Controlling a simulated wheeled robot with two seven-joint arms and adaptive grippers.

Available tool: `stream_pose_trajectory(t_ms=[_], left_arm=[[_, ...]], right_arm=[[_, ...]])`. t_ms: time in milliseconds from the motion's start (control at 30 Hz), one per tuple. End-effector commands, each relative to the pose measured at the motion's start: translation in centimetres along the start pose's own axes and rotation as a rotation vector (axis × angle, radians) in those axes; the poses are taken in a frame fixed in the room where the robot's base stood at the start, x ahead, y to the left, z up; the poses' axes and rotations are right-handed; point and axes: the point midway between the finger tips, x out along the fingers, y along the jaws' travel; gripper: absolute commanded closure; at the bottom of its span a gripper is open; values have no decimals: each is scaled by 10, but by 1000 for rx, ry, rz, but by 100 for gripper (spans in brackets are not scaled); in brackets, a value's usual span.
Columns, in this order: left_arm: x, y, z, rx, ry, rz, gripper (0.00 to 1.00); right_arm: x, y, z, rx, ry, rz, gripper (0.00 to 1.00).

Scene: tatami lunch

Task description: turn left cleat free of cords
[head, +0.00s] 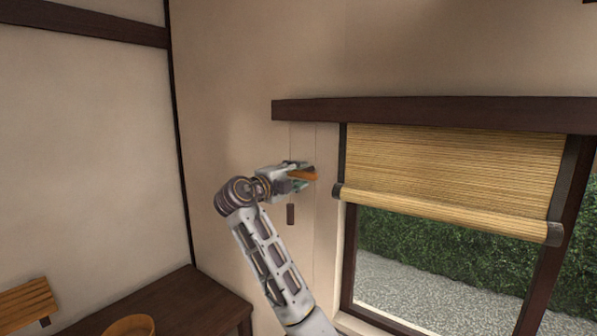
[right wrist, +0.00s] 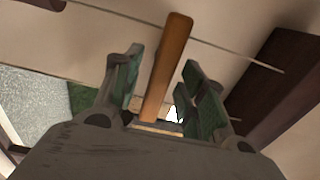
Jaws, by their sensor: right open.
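The cleat (right wrist: 168,62) is a slim orange-brown wooden bar; in the right wrist view it stands between my spread green-padded fingers. My right gripper (right wrist: 158,88) is open around it, with a gap showing on each side. In the head view the gripper (head: 302,180) is at the wall left of the window, and the cleat (head: 304,175) shows at its fingertips. A thin pale cord (right wrist: 232,56) runs behind the cleat in the right wrist view; I cannot tell whether any cord is wrapped on it. My left gripper is out of view.
A rolled bamboo blind (head: 455,170) hangs half down under a dark beam (head: 430,112). A small dark cord pull (head: 290,214) hangs just below my gripper. A dark wooden table (head: 185,300) with a round wooden container (head: 130,326) stands lower left.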

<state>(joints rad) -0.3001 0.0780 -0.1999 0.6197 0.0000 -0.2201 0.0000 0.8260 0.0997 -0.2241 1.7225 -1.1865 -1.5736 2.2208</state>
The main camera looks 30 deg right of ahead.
Motion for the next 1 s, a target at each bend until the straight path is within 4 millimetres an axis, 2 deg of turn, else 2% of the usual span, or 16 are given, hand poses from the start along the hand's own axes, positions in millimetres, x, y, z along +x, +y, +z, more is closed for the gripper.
stream_pose_trajectory(t_ms=[200, 533, 867, 1000], left_arm=[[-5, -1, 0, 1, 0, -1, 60], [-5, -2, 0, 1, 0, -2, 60], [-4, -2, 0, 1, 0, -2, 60], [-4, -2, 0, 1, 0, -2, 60]], right_arm=[[11, -1, 0, 0, -1, -1, 59], [13, 0, 0, 0, -1, 0, 59], [12, 0, 0, 0, -1, 0, 100], [12, 1, 0, 0, -1, 1, 100]])
